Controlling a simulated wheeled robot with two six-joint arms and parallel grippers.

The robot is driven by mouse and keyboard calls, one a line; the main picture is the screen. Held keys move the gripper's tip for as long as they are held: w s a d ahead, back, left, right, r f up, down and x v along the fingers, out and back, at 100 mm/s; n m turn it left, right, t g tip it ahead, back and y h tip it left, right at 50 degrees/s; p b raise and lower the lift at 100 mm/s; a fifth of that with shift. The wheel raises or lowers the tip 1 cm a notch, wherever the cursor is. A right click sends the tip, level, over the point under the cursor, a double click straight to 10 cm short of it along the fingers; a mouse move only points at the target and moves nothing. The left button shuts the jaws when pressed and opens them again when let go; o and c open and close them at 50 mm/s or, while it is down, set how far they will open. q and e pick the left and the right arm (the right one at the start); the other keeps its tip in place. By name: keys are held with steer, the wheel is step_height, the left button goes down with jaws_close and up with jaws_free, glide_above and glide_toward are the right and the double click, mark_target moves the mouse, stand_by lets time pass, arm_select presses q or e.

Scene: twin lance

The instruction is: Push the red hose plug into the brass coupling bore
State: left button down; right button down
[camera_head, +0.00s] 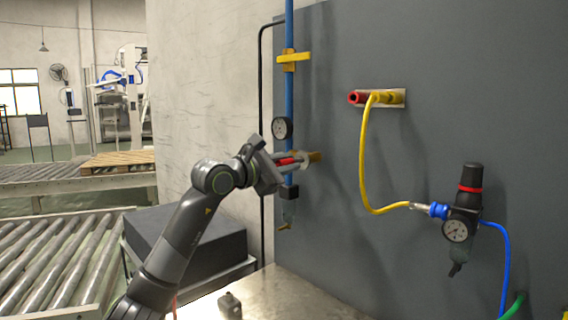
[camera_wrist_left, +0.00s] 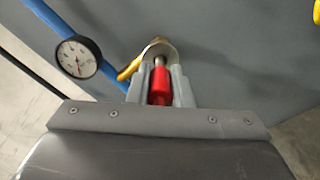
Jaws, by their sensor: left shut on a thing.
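My left gripper (camera_head: 296,160) is shut on the red hose plug (camera_head: 287,161), near the grey wall panel. In the left wrist view the red plug (camera_wrist_left: 160,86) sits between the two grey fingers, with its metal tip pointing at the brass coupling (camera_wrist_left: 159,48). In the head view the brass coupling (camera_head: 315,157) sticks out from the panel just beyond the fingertips. The tip overlaps the coupling's mouth in the wrist view; I cannot tell how deep it is, if inside at all. The fingers partly hide the plug. My right gripper is not in view.
A blue pipe (camera_head: 289,100) with a gauge (camera_head: 282,128) runs close beside my left gripper. A yellow hose (camera_head: 364,160) hangs from a red and brass fitting (camera_head: 390,97) to a black regulator (camera_head: 466,192). A metal tabletop (camera_head: 275,295) lies below.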

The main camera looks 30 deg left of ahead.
arm_select(q)
steer(key=shift+p+x, duration=0.45)
steer(key=shift+x, duration=0.7)
